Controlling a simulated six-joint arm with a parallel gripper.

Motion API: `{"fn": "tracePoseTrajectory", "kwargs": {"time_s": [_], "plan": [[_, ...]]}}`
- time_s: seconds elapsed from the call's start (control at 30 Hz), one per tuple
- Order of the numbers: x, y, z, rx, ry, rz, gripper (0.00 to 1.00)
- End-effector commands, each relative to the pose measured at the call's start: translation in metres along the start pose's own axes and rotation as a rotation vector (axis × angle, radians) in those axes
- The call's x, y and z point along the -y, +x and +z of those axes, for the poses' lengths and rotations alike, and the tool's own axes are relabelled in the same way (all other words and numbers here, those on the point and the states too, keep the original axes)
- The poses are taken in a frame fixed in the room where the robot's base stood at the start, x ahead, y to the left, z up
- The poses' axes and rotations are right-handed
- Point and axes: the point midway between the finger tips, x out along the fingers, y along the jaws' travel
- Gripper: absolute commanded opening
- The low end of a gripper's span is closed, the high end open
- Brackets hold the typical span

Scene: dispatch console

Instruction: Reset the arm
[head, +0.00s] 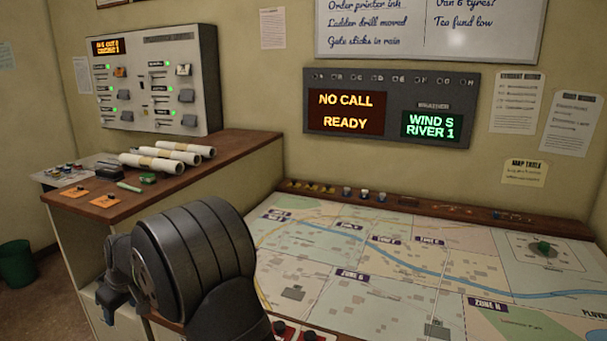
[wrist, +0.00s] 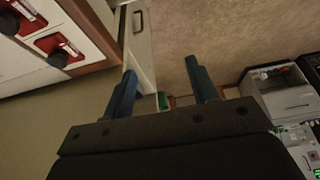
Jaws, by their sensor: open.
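My gripper (wrist: 162,92) is open in the wrist view, its two blue fingers apart with nothing between them. In the head view my gripper (head: 112,300) shows only in part at the lower left, in front of the wooden counter's side. My dark arm link hides part of it and the left edge of the map table (head: 400,272). The gripper appears clear of the map and of the things on the counter.
The wooden counter (head: 225,147) holds rolled papers (head: 165,158), orange cards and small items. A grey switch panel (head: 155,85) hangs above it. The wall display (head: 390,110) reads "NO CALL READY". A green bin (head: 17,263) stands on the floor. Red switches (wrist: 60,47) show in the wrist view.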

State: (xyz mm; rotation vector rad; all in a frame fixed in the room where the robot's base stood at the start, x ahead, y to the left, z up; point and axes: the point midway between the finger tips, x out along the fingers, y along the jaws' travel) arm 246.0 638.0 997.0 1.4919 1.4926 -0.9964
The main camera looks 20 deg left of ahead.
Motion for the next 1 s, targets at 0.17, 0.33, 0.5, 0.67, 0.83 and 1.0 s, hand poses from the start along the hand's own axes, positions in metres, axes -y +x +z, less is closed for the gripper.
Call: {"fn": "tracePoseTrajectory", "kwargs": {"time_s": [0.17,0.33,0.5,0.67,0.83,1.0], "plan": [[0.000,-0.034,-0.015,-0.004,-0.001,0.002,0.54],[-0.008,-0.059,-0.021,0.002,0.005,0.002,0.54],[-0.042,-0.062,-0.010,0.009,0.011,0.007,0.54],[-0.066,-0.065,-0.001,0.013,0.016,0.009,0.54],[-0.082,-0.067,0.006,0.017,0.018,0.010,0.54],[-0.087,-0.068,0.008,0.018,0.018,0.010,0.54]]}}
